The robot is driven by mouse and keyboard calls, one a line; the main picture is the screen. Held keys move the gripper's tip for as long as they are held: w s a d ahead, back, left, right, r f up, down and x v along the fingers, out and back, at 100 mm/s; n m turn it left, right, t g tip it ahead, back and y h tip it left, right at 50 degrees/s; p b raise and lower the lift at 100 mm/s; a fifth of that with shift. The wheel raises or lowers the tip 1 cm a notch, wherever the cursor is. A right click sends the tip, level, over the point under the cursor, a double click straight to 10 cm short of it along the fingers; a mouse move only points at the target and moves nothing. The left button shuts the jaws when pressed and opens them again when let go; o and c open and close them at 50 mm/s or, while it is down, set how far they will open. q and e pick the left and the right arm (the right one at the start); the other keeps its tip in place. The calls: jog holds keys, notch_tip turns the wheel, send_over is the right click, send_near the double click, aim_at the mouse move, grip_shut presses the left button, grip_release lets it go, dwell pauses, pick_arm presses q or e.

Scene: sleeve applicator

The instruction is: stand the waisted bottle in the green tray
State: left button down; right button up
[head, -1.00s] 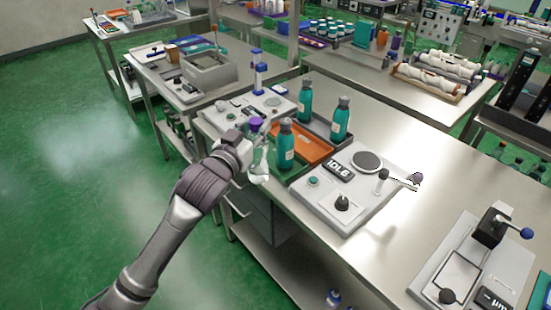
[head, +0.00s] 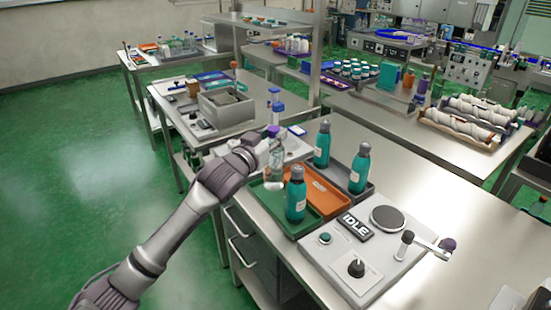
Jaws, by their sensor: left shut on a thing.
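My left gripper (head: 266,150) is shut on a clear bottle with a purple cap (head: 275,174), apparently the waisted bottle, and holds it upright. Part of the bottle is hidden by the fingers. The green tray (head: 269,207) lies on the near-left part of the bench, and the bottle's base shows over its far-left part. I cannot tell whether the base touches the tray. A teal bottle with a grey cap (head: 295,198) stands at the tray's right side. My right gripper is not in view.
An orange tray (head: 324,196) lies right of the green one. A device marked IDLE (head: 335,270) with a lever is in front. The bench at right is clear.

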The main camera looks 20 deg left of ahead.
aim_at(274, 150)
pick_arm(q)
jog(key=shift+f, duration=2.2)
jog(key=shift+f, duration=0.15)
jog(key=c, duration=0.8)
grip_release()
jog(key=shift+s, duration=0.3)
jog(key=b+v, duration=0.1)
jog(key=v, duration=1)
jog(key=shift+s+a, duration=0.1)
jog(key=shift+s, duration=0.05)
